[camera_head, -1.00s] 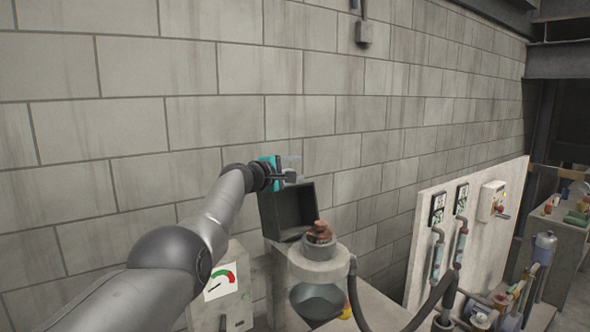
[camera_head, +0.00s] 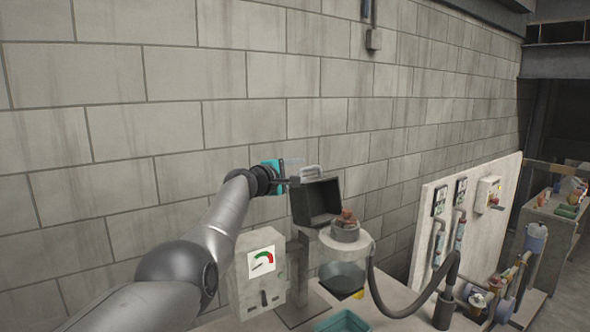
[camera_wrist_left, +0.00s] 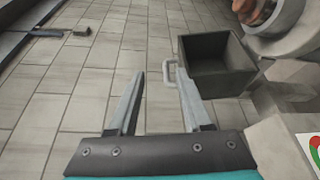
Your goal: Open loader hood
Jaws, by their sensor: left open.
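The loader hood (camera_head: 316,203) is a dark, box-shaped cover with its hollow side facing me. It stands tipped up behind and left of the round loader collar (camera_head: 345,232), which has a reddish-brown object (camera_head: 347,215) in it. A pale handle (camera_head: 311,171) is on the hood's upper edge. My left gripper (camera_head: 292,178) is open, just left of the hood. In the left wrist view, the handle (camera_wrist_left: 170,72) shows near the open fingertips (camera_wrist_left: 160,74), with the hood (camera_wrist_left: 213,65) to the right. Whether a finger touches the handle is unclear. My right gripper is out of view.
A grey box with a gauge (camera_head: 262,262) stands left of the loader. A dark hose (camera_head: 410,312) runs right from it. A teal tray (camera_head: 342,322) is below. A pale panel (camera_head: 455,215) with pipes stands right. The block wall (camera_head: 240,90) is close behind.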

